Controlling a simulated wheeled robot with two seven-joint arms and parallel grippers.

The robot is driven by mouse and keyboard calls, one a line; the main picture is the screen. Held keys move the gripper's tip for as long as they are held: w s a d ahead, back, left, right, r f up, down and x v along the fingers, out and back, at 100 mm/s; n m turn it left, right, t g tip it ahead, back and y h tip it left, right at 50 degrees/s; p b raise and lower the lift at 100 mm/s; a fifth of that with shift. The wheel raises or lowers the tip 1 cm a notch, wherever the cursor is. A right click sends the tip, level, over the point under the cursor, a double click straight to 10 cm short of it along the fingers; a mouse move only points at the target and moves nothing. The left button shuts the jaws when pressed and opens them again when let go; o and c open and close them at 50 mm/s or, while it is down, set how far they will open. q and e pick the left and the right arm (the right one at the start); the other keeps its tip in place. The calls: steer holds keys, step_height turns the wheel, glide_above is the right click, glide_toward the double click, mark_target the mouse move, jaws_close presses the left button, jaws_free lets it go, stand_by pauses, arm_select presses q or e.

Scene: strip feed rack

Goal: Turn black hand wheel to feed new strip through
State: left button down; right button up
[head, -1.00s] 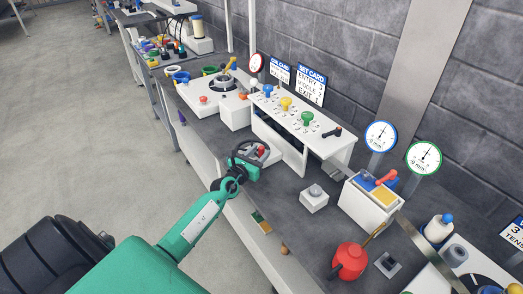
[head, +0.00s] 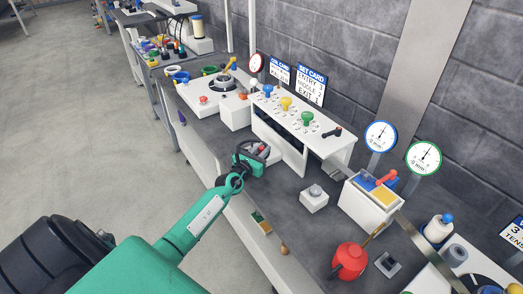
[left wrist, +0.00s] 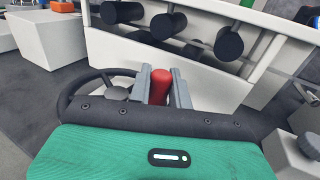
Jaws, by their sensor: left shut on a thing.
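The black hand wheel (head: 267,147) is at the front edge of the bench in the head view, partly covered by my left gripper (head: 258,152). In the left wrist view its dark rim (left wrist: 68,92) curves out to the left. The wheel's red handle (left wrist: 160,86) stands between the two grey fingers of my left gripper (left wrist: 162,90), which is shut on it. A grey metal strip (head: 415,236) runs at the lower right in the head view. My right gripper is not in view.
Behind the wheel stands a white rack (head: 300,149) with blue, yellow and green knobs; black rollers (left wrist: 168,26) show beneath it.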

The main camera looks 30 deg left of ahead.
arm_select(q)
steer(key=shift+w+d+r+y+p, duration=0.15)
steer(key=shift+y+p, duration=0.15)
steer(key=shift+p, duration=0.3)
steer(key=n+y+p, duration=0.1)
steer(key=p, duration=0.1)
steer(key=w+n+y+p, duration=0.1)
steer(key=y+p, duration=0.1)
steer(key=p, duration=0.1)
steer(key=shift+n+g+y, duration=0.3)
steer(key=shift+n, duration=0.1)
steer(key=shift+w+n+y+p, duration=0.2)
steer(key=shift+n+y+p, duration=0.2)
steer(key=shift+y, duration=0.1)
steer(key=shift+w+n+g+y, duration=0.35)
steer(key=shift+n+g+y, duration=0.3)
steer(key=shift+y, duration=0.45)
steer(key=shift+w+f+n+g+y, duration=0.25)
steer(key=shift+n+g+y, duration=0.2)
steer(key=shift+n+y, duration=0.35)
steer(key=shift+w+a+n+g+y, duration=0.25)
steer(key=shift+n+g+y, duration=0.35)
steer(key=shift+y, duration=0.4)
steer(key=shift+w+r, duration=0.1)
steer(key=c, duration=1.3)
jaws_free()
